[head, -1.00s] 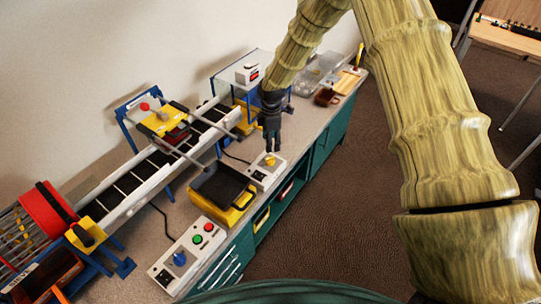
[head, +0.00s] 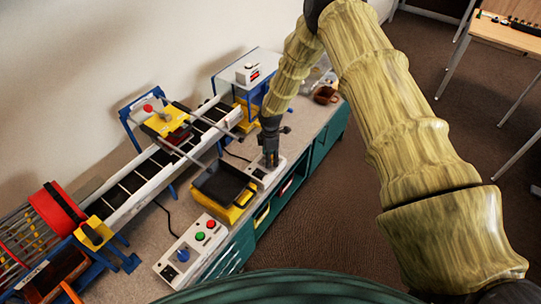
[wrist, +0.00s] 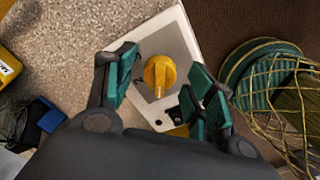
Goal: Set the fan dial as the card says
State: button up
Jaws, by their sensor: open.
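A yellow dial (wrist: 159,72) with a raised grip bar sits on a grey plate on a white control box (wrist: 180,28). A small dark mark shows beside the dial, too small to read surely. My gripper (wrist: 164,78) is open, with one finger on each side of the dial and a gap to it on both sides. In the head view my gripper (head: 271,163) points down over the same white box (head: 257,174) and hides the dial. I make out no readable card in these views.
A second white box with a blue knob (head: 183,255), a green button and a red button stands nearer. A black-topped yellow bin (head: 222,190) is beside the dial's box. A conveyor (head: 150,182) runs along the wall side. A brown mug (head: 325,96) stands farther back.

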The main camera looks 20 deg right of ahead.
jog(key=shift+f, duration=0.1)
jog(key=c, duration=1)
